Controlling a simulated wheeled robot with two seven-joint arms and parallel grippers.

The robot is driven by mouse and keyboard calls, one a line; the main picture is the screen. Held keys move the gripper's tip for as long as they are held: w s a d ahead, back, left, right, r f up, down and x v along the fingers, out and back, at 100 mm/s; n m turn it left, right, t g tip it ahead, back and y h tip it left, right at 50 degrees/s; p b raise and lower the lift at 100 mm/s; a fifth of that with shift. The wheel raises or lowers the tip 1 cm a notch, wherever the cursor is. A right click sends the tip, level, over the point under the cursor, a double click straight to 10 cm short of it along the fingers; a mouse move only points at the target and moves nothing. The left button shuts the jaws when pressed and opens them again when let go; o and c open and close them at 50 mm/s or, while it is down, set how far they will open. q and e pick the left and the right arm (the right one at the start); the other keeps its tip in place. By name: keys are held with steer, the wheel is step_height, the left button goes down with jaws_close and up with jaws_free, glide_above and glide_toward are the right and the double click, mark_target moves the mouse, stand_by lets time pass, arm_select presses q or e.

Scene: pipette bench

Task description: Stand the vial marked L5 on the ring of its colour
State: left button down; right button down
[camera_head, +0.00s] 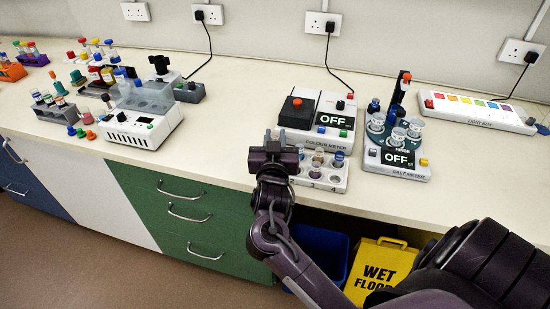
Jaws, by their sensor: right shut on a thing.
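My right gripper (273,142) is over the bench's front part, just left of the small numbered vial rack (326,181) in front of the colour meter. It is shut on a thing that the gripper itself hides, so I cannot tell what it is. The rack holds small vials, one with a blue top (339,157). Other capped vials stand in a rack (54,110) at the left. No L5 mark is readable on any vial, and I cannot make out a coloured ring. My left gripper is not in view.
The colour meter (318,143) and salt meter (403,173) both read OFF. A white centrifuge-like device (140,130) stands left, a light box (475,113) right. Bench between the left device and my gripper is clear. A yellow wet-floor sign (378,269) stands below.

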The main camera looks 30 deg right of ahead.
steer(key=shift+f+p, duration=0.5)
steer(key=shift+f, duration=3)
steer(key=shift+f, duration=0.3)
steer(key=c, duration=1.3)
jaws_free()
steer(key=shift+r, duration=0.1)
steer(key=shift+o, duration=0.2)
